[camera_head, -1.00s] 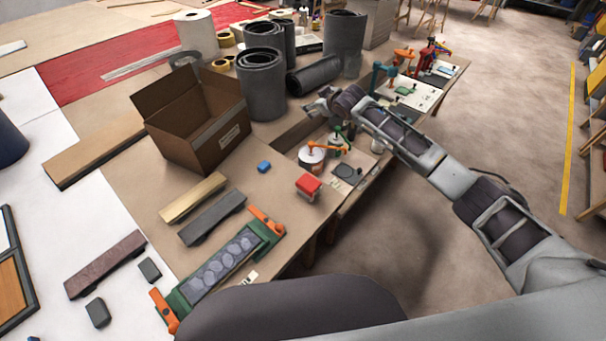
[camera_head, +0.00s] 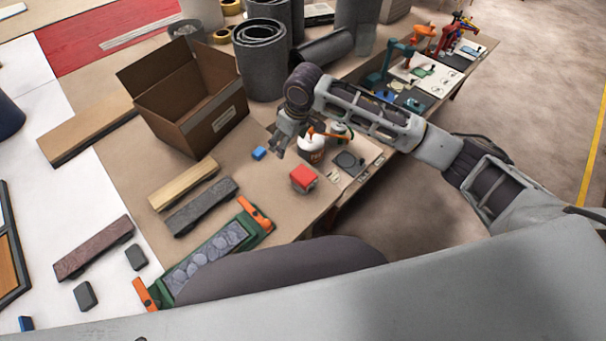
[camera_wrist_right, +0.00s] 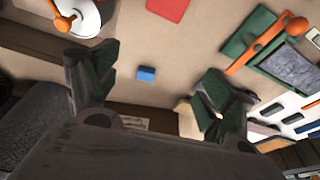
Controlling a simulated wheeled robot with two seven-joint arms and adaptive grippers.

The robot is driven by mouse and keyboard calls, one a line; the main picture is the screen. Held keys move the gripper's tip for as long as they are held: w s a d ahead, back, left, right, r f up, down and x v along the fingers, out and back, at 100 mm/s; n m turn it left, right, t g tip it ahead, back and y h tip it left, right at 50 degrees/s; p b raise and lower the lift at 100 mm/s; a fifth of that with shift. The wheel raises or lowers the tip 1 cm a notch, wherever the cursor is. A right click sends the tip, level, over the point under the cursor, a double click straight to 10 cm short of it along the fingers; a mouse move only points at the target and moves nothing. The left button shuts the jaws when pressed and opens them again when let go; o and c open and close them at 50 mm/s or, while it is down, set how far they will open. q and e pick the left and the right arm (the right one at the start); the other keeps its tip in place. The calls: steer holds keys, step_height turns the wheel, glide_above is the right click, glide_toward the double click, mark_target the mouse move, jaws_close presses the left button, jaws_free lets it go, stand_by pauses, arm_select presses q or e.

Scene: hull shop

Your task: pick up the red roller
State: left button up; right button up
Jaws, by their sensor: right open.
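A boxy red thing with a grey lower part (camera_head: 303,178), which I take for the red roller, stands on the brown bench near its front edge. Its roller shape cannot be made out. In the right wrist view a flat red patch (camera_wrist_right: 168,8), likely the same thing, is cut by the top edge. My right gripper (camera_head: 279,146) is open and empty, above the bench, up and left of the red thing in the head view. A small blue block (camera_head: 259,153) lies close to it. In the wrist view the blue block (camera_wrist_right: 146,73) shows between the spread fingers. My left gripper is not in view.
An open cardboard box (camera_head: 194,97) stands left of my right gripper. A white pot (camera_head: 311,150) with an orange-handled tool is right behind the red thing. A green frame with orange clamps (camera_head: 218,250) lies front left. Dark rolls (camera_head: 263,60) stand behind.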

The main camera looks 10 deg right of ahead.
mark_target(304, 174)
steer(key=s+d, duration=0.1)
steer(key=s+d+g+h, duration=0.1)
steer(key=s+d+m+g+h, duration=0.1)
steer(key=s+d, duration=0.1)
steer(key=shift+f, duration=0.35)
steer(key=shift+f, duration=4.3)
steer(key=shift+f, duration=2.6)
